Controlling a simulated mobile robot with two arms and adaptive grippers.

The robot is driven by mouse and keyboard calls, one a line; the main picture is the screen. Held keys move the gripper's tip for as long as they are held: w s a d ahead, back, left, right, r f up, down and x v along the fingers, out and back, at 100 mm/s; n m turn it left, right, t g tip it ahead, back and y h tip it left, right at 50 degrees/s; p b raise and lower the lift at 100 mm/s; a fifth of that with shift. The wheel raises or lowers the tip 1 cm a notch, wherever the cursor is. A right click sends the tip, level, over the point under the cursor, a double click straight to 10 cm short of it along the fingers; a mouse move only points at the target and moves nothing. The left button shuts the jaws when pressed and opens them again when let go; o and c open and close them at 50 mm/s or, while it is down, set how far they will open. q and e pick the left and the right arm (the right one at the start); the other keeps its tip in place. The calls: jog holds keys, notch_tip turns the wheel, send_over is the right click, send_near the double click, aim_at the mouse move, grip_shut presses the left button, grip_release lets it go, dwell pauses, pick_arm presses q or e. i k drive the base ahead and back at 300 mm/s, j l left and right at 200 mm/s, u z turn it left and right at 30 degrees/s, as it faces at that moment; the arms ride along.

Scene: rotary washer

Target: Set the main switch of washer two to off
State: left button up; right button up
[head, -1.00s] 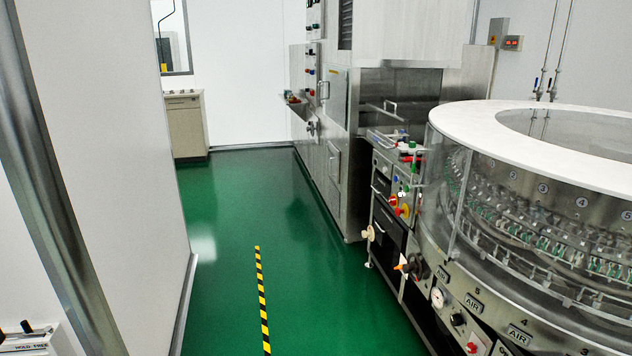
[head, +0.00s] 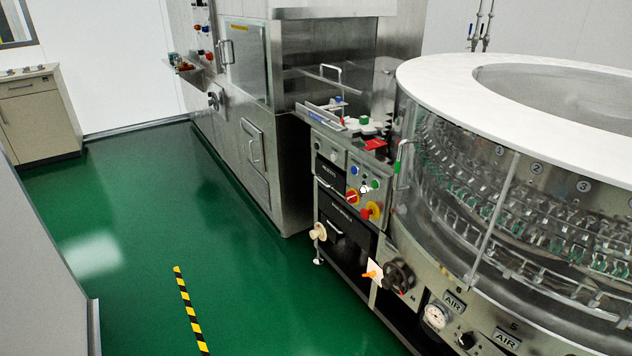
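A rotary washer (head: 505,70) with a white ring top and clear side stands at the right in the head view. A control panel (head: 362,172) is at its left end. I cannot tell from any marking which washer number this is. Neither gripper is in view.
A steel machine (head: 280,110) stands behind the panel. A beige cabinet (head: 38,115) is at the far left, and a white wall panel (head: 40,270) stands at the near left. Green floor (head: 150,220) lies open between them, with a yellow and black strip (head: 188,310).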

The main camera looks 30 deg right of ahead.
aim_at(350, 196)
jog(key=i+j+z, duration=0.15)
jog(key=i+z, duration=0.3)
jog(key=i, duration=0.15)
jog(key=i+j+z, duration=0.4)
jog(key=i, duration=0.15)
jog(key=i+j+z, duration=0.45)
jog(key=i+l, duration=0.05)
jog(key=i, duration=0.05)
